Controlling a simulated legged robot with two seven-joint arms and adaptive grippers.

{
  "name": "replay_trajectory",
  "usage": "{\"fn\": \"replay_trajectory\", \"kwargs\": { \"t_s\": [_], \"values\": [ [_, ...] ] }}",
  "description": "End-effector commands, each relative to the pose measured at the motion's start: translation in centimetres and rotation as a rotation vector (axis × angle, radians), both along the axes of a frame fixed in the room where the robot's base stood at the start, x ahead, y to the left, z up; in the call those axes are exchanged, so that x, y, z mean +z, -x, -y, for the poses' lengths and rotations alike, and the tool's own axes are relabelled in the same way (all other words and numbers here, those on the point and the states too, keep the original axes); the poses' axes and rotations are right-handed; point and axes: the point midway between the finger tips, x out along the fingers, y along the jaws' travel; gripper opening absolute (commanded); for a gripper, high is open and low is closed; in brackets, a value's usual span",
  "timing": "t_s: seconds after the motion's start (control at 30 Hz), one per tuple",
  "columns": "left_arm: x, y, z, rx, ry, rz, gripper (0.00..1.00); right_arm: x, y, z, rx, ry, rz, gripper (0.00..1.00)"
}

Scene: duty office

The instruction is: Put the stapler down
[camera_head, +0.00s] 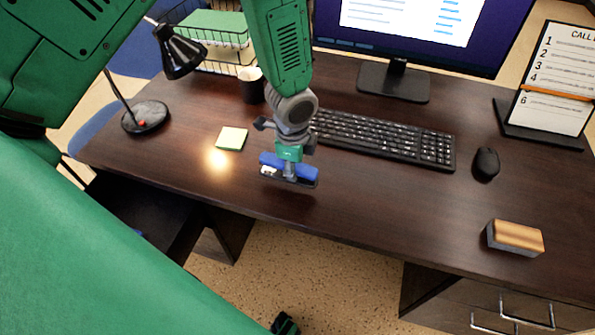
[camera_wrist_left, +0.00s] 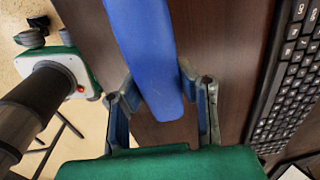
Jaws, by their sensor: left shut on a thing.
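The blue stapler (camera_head: 303,173) is near the front edge of the dark desk (camera_head: 370,215), left of the middle. My left gripper (camera_head: 289,163) points down from above and is shut on it. In the left wrist view the stapler (camera_wrist_left: 145,55) runs lengthwise between the two fingers of the gripper (camera_wrist_left: 163,105). A dark shadow lies close under the stapler; I cannot tell whether it touches the desk.
A keyboard (camera_head: 385,138) lies just right of the gripper. A yellow note pad (camera_head: 231,138), lamp (camera_head: 146,117) and dark cup (camera_head: 251,88) are to the left. A mouse (camera_head: 486,164) and wood-topped block (camera_head: 516,237) are to the right. Desk between stapler and block is clear.

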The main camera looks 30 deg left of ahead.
Motion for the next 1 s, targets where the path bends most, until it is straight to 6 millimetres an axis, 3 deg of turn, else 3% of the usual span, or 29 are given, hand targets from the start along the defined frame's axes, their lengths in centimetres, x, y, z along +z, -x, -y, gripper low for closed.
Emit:
{"fn": "replay_trajectory", "kwargs": {
  "t_s": [0.2, 0.43, 0.47, 0.5, 0.83, 1.0],
  "values": [
    [-3.1, 0.1, -0.3, 0.002, 0.002, -0.004, 0.0, -0.3, 0.0, 0.0, 0.0, 0.0, 0.0, 0.41],
    [-3.4, 0.0, -0.2, 0.003, 0.0, -0.001, 0.0, -0.2, 0.0, 0.0, 0.0, 0.0, 0.0, 0.41],
    [-3.4, 0.1, -0.2, 0.003, 0.001, -0.002, 0.35, -0.2, 0.0, 0.0, 0.0, 0.0, 0.0, 0.41],
    [-3.3, 0.1, -0.2, 0.003, 0.001, -0.002, 0.46, -0.2, 0.0, 0.0, 0.0, 0.0, 0.0, 0.41],
    [-3.2, 0.0, -0.1, 0.003, 0.0, -0.001, 0.46, -0.2, 0.0, 0.0, 0.0, 0.0, 0.0, 0.41],
    [-1.2, 0.1, -0.1, 0.004, 0.002, 0.002, 0.46, 0.0, 0.0, 0.0, 0.0, 0.0, 0.0, 0.41]
  ]
}}
